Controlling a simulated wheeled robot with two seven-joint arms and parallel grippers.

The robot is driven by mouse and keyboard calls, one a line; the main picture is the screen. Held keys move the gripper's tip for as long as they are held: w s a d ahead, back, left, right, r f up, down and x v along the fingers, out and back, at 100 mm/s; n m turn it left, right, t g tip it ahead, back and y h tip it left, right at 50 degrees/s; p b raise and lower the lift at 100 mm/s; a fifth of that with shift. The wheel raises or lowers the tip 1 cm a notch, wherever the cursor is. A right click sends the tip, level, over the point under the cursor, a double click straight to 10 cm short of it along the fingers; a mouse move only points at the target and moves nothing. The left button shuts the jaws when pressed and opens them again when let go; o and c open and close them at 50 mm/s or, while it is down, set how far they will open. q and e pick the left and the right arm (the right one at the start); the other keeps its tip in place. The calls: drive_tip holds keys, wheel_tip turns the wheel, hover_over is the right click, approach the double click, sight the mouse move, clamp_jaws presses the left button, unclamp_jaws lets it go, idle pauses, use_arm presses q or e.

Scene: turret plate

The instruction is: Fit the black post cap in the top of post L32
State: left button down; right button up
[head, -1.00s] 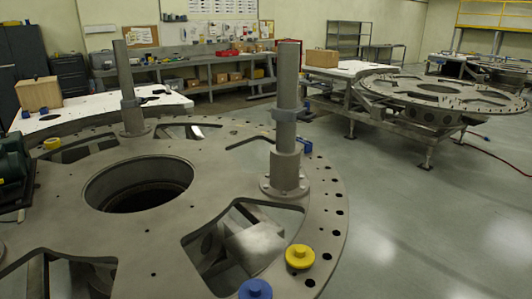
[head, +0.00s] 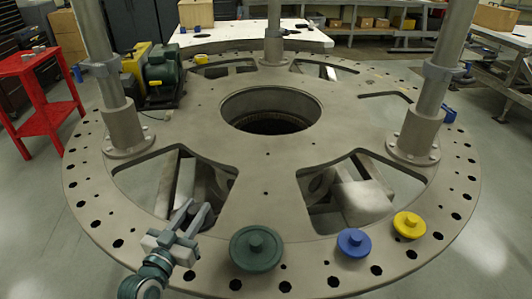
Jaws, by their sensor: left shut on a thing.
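My left gripper (head: 198,210) is at the lower left, above the turret plate's near-left rim. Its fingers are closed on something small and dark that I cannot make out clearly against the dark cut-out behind. I cannot pick out the black post cap for certain. Three grey posts stand upright on the plate (head: 268,205): a left post (head: 112,90), a back post (head: 274,45) and a right post (head: 430,90). The tops are out of frame and I see no label, so I cannot tell which is L32. My right gripper is not in view.
Green (head: 257,248), blue (head: 354,242) and yellow (head: 409,225) knobbed caps sit along the near rim. A green motor (head: 163,75) stands at the back left of the plate. A red cart (head: 38,105) stands left. The plate has a large central hole and several cut-outs.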

use_arm(q)
drive_tip(key=s+d+n+y+b, duration=0.2)
drive_tip(key=s+d+y+b, duration=0.1)
drive_tip(key=s, duration=1)
drive_tip(key=shift+r+n+y+b, duration=0.25)
drive_tip(key=shift+n+y+b, duration=0.05)
drive_tip(key=shift+y, duration=0.1)
drive_tip(key=shift+d, duration=0.2)
